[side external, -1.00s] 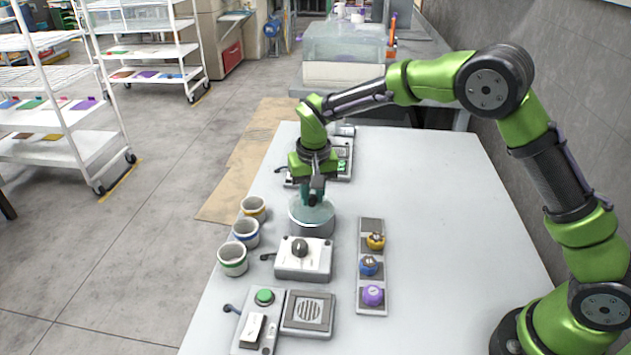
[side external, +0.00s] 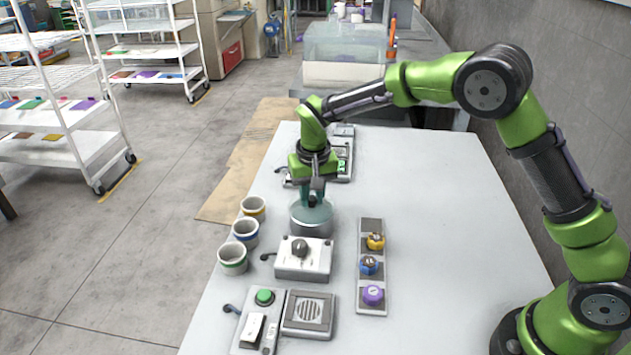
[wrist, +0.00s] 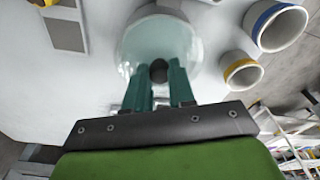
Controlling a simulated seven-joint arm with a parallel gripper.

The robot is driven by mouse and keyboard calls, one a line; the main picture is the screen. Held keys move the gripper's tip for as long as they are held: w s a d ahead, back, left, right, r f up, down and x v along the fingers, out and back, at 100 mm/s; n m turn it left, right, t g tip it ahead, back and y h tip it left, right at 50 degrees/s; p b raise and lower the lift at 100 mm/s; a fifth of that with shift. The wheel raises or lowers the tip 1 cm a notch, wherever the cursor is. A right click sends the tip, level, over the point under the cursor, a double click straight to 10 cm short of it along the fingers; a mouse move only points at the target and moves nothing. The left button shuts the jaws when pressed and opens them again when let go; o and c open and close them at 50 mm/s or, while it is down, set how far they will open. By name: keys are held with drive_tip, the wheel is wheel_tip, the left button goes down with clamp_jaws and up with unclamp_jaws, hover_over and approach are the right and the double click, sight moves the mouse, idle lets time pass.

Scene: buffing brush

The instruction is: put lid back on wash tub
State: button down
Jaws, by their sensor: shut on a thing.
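The wash tub (side external: 311,231) is a round grey container near the middle of the table. Its lid (side external: 300,214) is a pale translucent disc lying over the tub's top. My gripper (side external: 314,200) points down over the lid and is shut on the lid's dark knob. In the wrist view the green fingers (wrist: 158,85) close on the round black knob (wrist: 158,70), with the lid (wrist: 150,38) behind it. I cannot tell whether the lid rests fully on the rim or sits a little above it. The tub's inside is hidden.
Cups with yellow (side external: 253,208), blue (side external: 246,233) and green (side external: 233,259) bands stand left of the tub. A knob box (side external: 303,260) is close in front. A rack (side external: 371,268) with yellow, blue and purple pieces lies to the right. The table's right side is clear.

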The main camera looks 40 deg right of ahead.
drive_tip(key=shift+c, duration=2)
unclamp_jaws()
drive_tip(key=shift+r, duration=3.55)
clamp_jaws()
